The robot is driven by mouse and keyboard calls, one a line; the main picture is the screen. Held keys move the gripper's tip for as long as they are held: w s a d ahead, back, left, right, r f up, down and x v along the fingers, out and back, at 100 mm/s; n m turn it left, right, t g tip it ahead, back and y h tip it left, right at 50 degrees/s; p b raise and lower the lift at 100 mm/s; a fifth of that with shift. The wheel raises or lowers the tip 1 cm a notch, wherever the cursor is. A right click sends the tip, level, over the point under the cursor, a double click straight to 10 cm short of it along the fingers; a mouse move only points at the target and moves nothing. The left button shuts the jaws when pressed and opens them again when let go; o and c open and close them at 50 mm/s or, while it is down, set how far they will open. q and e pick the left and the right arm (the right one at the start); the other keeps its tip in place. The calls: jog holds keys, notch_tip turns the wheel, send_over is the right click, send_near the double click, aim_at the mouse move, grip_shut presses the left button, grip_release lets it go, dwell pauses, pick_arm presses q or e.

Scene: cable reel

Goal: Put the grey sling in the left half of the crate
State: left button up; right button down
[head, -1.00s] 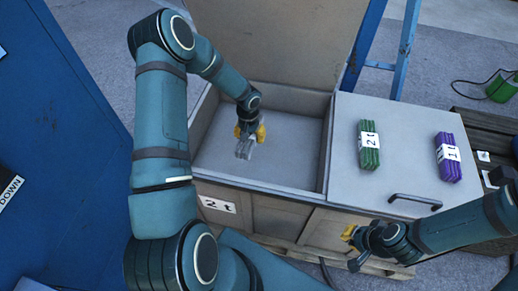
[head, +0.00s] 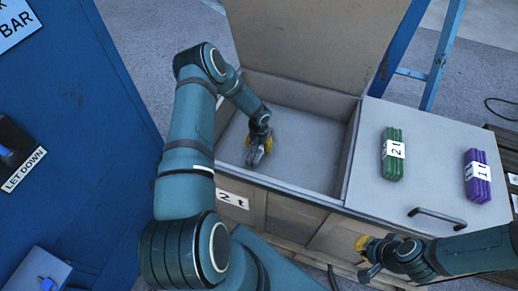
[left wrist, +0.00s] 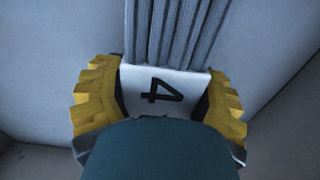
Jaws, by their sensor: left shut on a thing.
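The grey sling (left wrist: 178,30) is a ribbed grey bundle with a white label marked 4. My left gripper (left wrist: 160,98) is shut on it across the label. In the head view the left gripper (head: 259,148) is inside the open left half of the crate (head: 308,149), with the sling (head: 253,157) small below it. I cannot tell whether the sling touches the crate floor. My right gripper (head: 367,257) appears open and empty, in front of the crate at the lower right.
The crate's right half is shut by a grey lid (head: 440,150) with a dark handle (head: 438,217). A green sling (head: 393,165) and a purple sling (head: 477,180) lie on it. The left half's raised lid (head: 310,45) stands behind. A blue cabinet (head: 80,120) is at left.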

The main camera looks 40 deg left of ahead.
pick_arm(q)
jog(key=shift+f, duration=0.9)
jog(key=shift+f+b, duration=0.15)
jog(key=shift+b, duration=0.15)
jog(key=o, duration=1.4)
notch_tip(320, 180, up, 12)
jog(key=p, duration=0.2)
jog(key=shift+p, duration=0.4)
